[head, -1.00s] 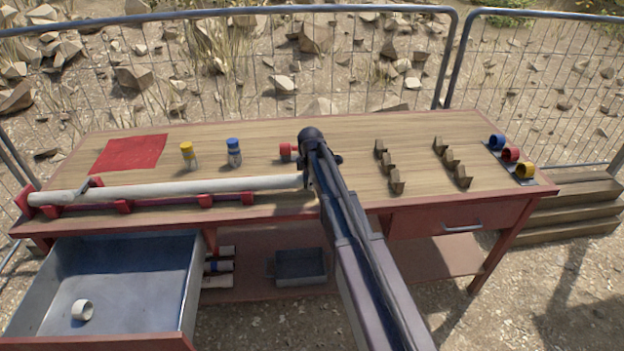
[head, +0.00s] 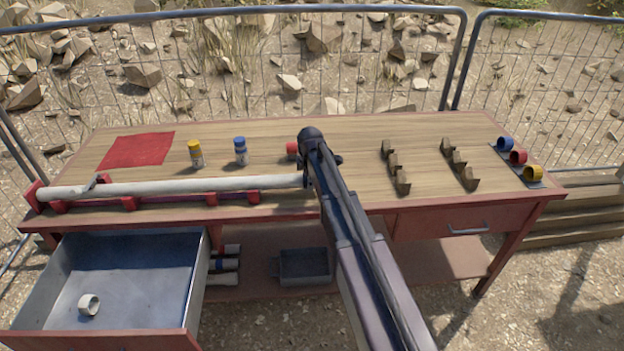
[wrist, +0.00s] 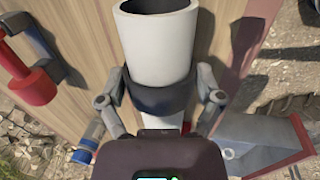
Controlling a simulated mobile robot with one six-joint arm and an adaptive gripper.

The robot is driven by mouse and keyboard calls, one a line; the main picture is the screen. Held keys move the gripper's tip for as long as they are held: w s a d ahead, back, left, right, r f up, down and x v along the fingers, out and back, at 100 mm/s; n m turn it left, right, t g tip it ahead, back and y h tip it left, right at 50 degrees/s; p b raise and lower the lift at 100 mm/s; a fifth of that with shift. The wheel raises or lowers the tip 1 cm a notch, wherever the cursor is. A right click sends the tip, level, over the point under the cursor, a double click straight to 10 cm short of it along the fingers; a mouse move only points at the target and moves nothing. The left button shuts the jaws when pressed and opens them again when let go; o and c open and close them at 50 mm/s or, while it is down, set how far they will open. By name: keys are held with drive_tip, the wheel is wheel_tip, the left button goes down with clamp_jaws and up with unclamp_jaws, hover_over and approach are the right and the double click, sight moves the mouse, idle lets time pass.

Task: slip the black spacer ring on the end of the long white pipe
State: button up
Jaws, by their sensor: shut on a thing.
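The long white pipe (head: 200,186) lies along the front left of the table in red supports, its right end by my gripper. In the wrist view its open mouth shows at the top (wrist: 160,45). The black spacer ring (wrist: 165,98) is around the pipe, a short way back from the mouth. My gripper (wrist: 162,100) has a finger on each side of the ring and is shut on it. In the head view my arm hides the ring and most of my gripper (head: 308,180).
An open drawer (head: 190,290) with a white collar (head: 88,304) juts out at front left. A yellow-capped bottle (head: 195,153), a blue-capped bottle (head: 240,151) and a red item (head: 292,149) stand behind the pipe. Wooden blocks (head: 390,165) stand to the right.

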drive_tip(key=shift+a, duration=0.35)
drive_tip(key=o, duration=0.6)
drive_tip(key=shift+o, duration=0.2)
